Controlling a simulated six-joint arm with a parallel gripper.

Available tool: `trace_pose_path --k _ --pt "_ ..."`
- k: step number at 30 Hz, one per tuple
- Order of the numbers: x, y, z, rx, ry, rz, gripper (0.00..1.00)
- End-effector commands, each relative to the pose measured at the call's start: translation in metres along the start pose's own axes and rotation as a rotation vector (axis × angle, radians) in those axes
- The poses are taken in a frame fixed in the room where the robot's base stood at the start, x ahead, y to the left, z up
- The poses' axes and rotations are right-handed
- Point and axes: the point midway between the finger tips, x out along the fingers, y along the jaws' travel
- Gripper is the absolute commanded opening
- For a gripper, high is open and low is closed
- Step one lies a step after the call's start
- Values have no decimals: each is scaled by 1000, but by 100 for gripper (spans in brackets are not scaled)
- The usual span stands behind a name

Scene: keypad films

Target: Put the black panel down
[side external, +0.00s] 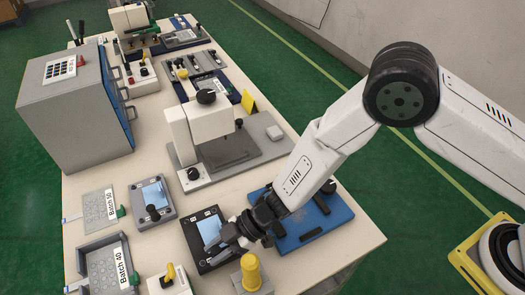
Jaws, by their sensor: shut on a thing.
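The black panel (192,237) is a dark square frame with a pale blue-grey window, in the lower middle of the side view. My gripper (229,241) is at its right side, with the jaws over that edge and shut on it. The fingers and wrist hide part of the panel's right side. The panel lies nearly flat, close above or on the cream table (160,245); I cannot tell whether it touches.
A blue tray (318,226) with black parts lies under my wrist, right of the panel. A yellow knob (250,271) stands close in front. A grey device (153,200) with a blue screen is to the left, and a white press (205,135) behind.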

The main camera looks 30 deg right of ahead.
Motion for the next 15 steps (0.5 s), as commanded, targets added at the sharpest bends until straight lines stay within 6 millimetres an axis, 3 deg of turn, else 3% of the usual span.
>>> trace_pose_path --k 15 --pt "4 0 6 -1 1 0 0"
